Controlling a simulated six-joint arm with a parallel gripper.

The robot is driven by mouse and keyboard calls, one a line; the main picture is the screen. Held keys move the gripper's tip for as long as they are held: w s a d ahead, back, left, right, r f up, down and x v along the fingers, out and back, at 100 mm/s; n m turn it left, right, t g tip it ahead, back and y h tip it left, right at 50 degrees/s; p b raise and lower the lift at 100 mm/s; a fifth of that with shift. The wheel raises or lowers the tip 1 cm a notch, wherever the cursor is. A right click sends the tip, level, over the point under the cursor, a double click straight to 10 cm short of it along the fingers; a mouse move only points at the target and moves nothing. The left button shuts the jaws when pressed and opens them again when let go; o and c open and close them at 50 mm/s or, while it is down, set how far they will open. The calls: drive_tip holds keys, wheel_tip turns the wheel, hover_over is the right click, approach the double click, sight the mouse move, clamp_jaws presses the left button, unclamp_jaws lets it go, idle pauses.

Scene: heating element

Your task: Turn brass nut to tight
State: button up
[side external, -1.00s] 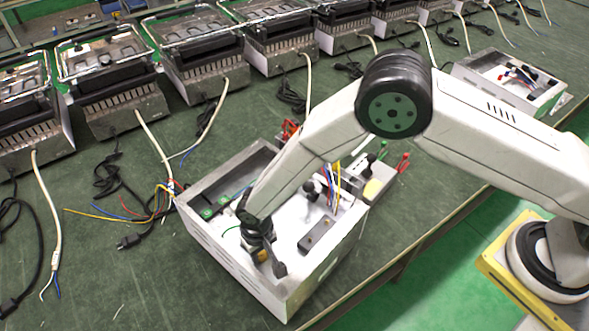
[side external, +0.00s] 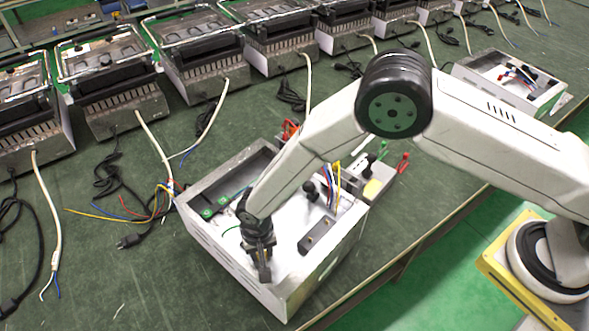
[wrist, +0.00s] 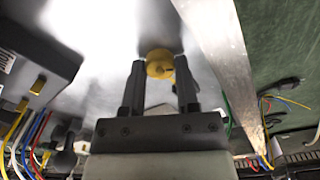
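The brass nut (wrist: 160,64) is a round yellow piece on the pale inner floor of the open metal housing (side external: 320,262). In the wrist view it sits between the tips of my gripper (wrist: 159,70), with a narrow gap showing on each side. The two dark fingers are apart and flank the nut. In the side view my gripper (side external: 263,262) points down into the front corner of the housing, and its fingers hide the nut. I cannot tell from these frames how far the nut is turned.
The housing wall (wrist: 222,60) stands close to the right of the fingers in the wrist view. A dark block (wrist: 35,65) with yellow terminals and coloured wires (wrist: 30,140) is at left.

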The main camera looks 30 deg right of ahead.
drive_tip(key=o, duration=0.4)
drive_tip(key=shift+r, duration=3.95)
drive_tip(key=shift+d+r, duration=0.1)
drive_tip(key=shift+d, duration=0.05)
drive_tip(key=s+d+r+n+t, duration=0.1)
drive_tip(key=s+d+r, duration=0.1)
drive_tip(key=d+r, duration=0.7)
drive_tip(key=s+d+r+n+t, duration=0.1)
drive_tip(key=d+r, duration=0.3)
drive_tip(key=d, duration=1)
drive_tip(key=shift+n+t, duration=0.3)
drive_tip(key=shift+n, duration=0.2)
drive_tip(key=s+d+r, duration=0.1)
drive_tip(key=s+d, duration=0.4)
drive_tip(key=s+d+r, duration=0.1)
drive_tip(key=s+d, duration=0.1)
drive_tip(key=shift+s+d+r, duration=0.15)
drive_tip(key=shift+s+r, duration=0.15)
drive_tip(key=shift+s, duration=0.1)
